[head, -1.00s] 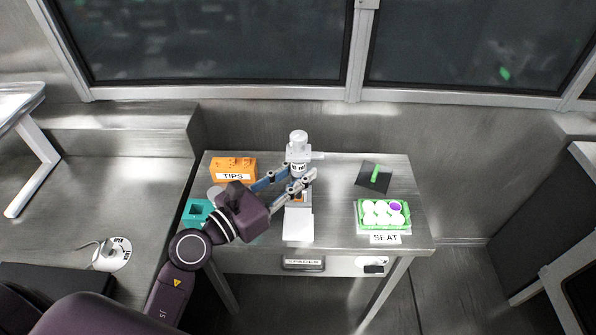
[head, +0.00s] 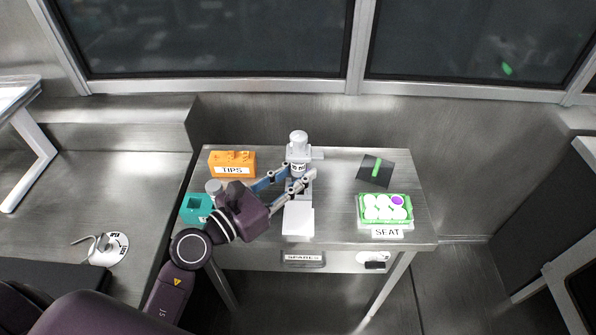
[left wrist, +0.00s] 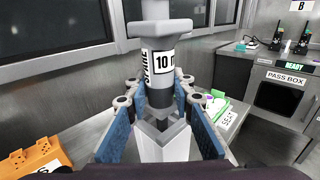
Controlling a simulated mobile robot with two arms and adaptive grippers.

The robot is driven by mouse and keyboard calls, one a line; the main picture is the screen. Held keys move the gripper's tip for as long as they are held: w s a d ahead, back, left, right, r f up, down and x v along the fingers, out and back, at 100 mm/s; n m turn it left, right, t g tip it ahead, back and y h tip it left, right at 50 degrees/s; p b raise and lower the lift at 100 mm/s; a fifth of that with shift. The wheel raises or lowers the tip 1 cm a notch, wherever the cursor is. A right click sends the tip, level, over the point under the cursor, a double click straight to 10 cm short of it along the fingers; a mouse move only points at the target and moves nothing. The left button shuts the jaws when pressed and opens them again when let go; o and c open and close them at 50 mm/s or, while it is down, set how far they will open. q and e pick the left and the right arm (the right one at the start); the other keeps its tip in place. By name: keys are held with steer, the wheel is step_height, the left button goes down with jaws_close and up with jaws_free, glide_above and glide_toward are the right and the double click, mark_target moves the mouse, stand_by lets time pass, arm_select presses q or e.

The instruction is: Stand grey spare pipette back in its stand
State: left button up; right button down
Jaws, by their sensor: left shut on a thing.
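The grey pipette (head: 298,142), with its white-and-black label, is upright over the table in the head view. In the left wrist view the pipette (left wrist: 160,60) fills the upper middle. My left gripper (head: 287,181) reaches in from the left and is shut on it; in the left wrist view the fingers (left wrist: 160,104) lie on both sides of its dark lower body. The pale stand (head: 298,221) is below the pipette. In the left wrist view the dark lower part meets the stand's notched top (left wrist: 163,145); its tip is hidden, so I cannot tell how deep it sits.
An orange TIPS box (head: 232,163) and a teal holder (head: 196,209) are on the left of the table. A green rack (head: 362,216) with white caps and one purple cap is on the right. A dark pad (head: 371,179) with a green piece lies behind it.

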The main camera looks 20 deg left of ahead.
arm_select(q)
steer(key=shift+f+b, duration=0.9)
steer(key=shift+f, duration=0.2)
steer(key=o, duration=1.1)
steer(key=shift+o, duration=0.2)
steer(key=shift+s, duration=0.1)
steer(key=v, duration=1.2)
